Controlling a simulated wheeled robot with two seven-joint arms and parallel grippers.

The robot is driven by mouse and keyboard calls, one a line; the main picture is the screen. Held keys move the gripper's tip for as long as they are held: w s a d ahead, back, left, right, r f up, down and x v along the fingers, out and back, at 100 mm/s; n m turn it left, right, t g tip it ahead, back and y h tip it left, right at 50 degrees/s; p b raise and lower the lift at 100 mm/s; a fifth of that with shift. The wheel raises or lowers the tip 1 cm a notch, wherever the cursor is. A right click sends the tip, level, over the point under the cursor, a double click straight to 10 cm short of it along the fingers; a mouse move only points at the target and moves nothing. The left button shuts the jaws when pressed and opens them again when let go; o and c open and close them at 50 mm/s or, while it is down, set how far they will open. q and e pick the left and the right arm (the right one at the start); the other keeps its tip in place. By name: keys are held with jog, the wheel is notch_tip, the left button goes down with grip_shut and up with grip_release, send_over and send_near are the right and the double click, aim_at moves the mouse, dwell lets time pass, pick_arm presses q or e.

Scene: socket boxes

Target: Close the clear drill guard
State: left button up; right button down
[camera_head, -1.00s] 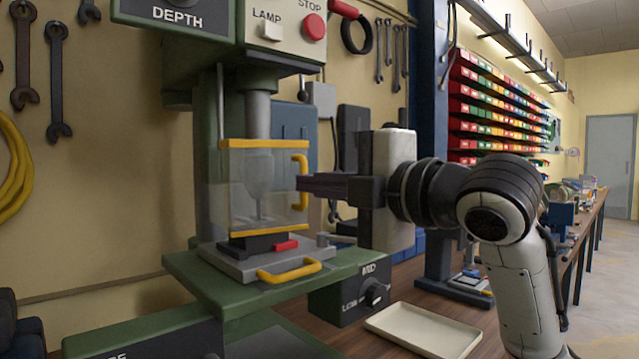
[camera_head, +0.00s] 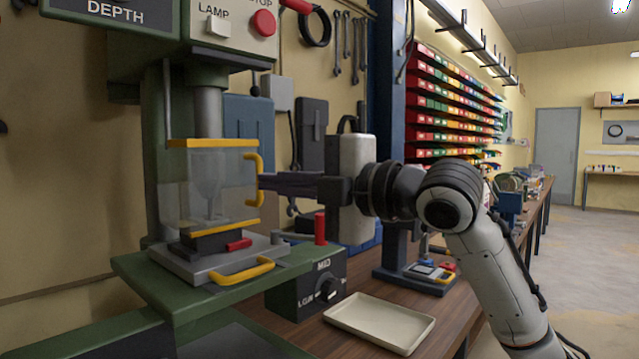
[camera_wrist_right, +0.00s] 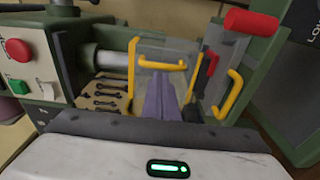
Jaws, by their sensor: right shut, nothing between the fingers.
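The clear drill guard (camera_head: 180,185) has yellow top and bottom edges and a yellow side handle (camera_head: 259,180). It stands in front of the drill chuck (camera_head: 208,180), which shows through it. My right gripper (camera_head: 260,184) is shut and empty, its fingertips at the guard's handle; I cannot tell whether they touch it. In the right wrist view the shut fingers (camera_wrist_right: 160,90) point at the guard (camera_wrist_right: 150,52), just below its yellow handle (camera_wrist_right: 163,66). My left gripper is not in view.
Below the guard is the drill table (camera_head: 160,290) with a grey vise (camera_head: 205,265), a red block (camera_head: 239,244) and a yellow handle (camera_head: 240,271). A speed dial box (camera_head: 300,295) and a cream tray (camera_head: 380,322) are to the right on the bench.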

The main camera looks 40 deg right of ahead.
jog(key=b+v, duration=0.3)
jog(key=v, duration=0.9)
jog(key=shift+a, duration=0.25)
